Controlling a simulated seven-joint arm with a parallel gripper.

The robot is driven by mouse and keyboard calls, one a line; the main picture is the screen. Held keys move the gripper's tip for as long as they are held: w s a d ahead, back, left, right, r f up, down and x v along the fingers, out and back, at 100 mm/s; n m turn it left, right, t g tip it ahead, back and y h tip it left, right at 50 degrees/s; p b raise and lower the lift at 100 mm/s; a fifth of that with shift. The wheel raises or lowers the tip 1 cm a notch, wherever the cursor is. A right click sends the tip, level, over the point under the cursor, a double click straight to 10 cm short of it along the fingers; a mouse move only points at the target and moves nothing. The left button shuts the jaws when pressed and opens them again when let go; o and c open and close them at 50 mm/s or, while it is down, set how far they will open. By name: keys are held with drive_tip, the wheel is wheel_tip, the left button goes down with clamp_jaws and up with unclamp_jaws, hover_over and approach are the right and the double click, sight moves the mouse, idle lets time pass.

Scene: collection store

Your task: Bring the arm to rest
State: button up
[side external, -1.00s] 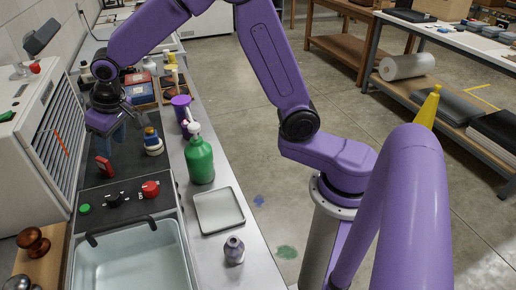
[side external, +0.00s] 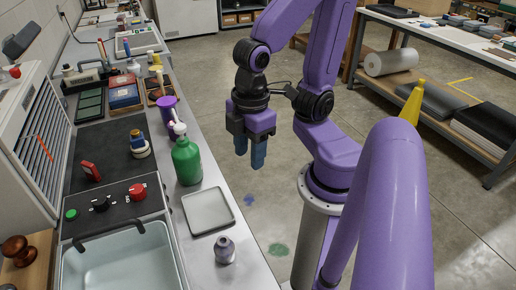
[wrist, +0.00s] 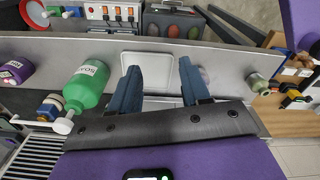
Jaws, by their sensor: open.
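My gripper (side external: 250,152) hangs with its blue fingers pointing down, beside the bench's right edge and over the floor in the side view. The fingers stand apart with nothing between them. In the wrist view the two blue fingers (wrist: 158,88) also show apart and empty. My purple arm is folded back towards its base, with the elbow high.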

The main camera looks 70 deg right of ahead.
drive_tip(key=shift+s+d+f+n, duration=0.15)
drive_tip(key=shift+s+d, duration=0.1)
drive_tip(key=shift+s, duration=0.15)
drive_tip(key=shift+s+d+n, duration=0.15)
drive_tip(key=shift+s+d, duration=0.1)
drive_tip(key=shift+s, duration=0.15)
